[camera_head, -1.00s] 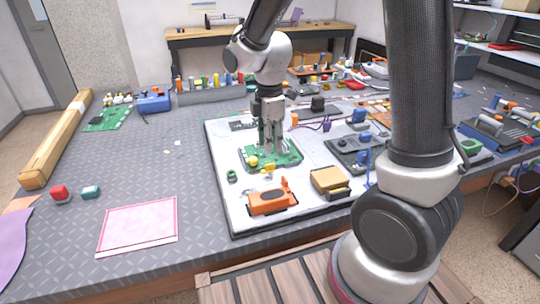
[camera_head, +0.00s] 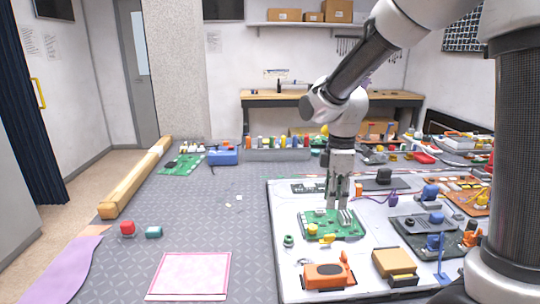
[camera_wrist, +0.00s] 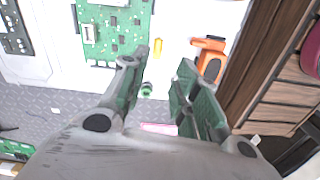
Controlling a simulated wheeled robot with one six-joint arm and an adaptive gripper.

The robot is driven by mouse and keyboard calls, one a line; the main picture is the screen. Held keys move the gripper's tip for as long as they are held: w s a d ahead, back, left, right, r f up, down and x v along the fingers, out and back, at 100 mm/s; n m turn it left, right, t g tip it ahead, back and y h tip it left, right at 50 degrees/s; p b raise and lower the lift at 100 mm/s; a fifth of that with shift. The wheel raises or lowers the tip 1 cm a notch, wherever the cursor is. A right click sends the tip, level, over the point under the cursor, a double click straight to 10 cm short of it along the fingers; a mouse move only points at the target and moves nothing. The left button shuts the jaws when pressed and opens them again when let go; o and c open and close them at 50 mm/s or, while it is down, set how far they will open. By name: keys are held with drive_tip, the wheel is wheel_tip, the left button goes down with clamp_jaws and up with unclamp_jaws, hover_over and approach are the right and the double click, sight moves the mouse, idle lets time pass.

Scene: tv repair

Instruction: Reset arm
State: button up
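My gripper (camera_head: 338,205) hangs pointing down at the far part of a green circuit board (camera_head: 333,228), which lies on a white work mat (camera_head: 290,200). In the wrist view my gripper (camera_wrist: 163,70) has its two fingers spread apart with nothing held between them. The green board (camera_wrist: 112,30) shows beyond the fingertips in that view. The gap between fingertips and board is hard to judge.
An orange tool (camera_head: 328,275), a tan box (camera_head: 394,262) and several boards crowd the mat. A pink sheet (camera_head: 188,276), a red cap (camera_head: 127,228) and a blue box (camera_head: 223,156) lie left. The grey table (camera_head: 195,215) is mostly clear there.

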drive_tip(key=s+d+r+m+t, duration=0.2)
drive_tip(key=s+d+r+m, duration=0.3)
drive_tip(key=s+d+m, duration=0.2)
drive_tip(key=s+d+r+m+t, duration=0.2)
drive_tip(key=s+d+r+m, duration=0.4)
drive_tip(key=s+m, duration=0.3)
drive_tip(key=s+d, duration=0.1)
drive_tip(key=s, duration=0.1)
drive_tip(key=shift+s+d+r+t, duration=0.3)
drive_tip(key=shift+s+d, duration=0.1)
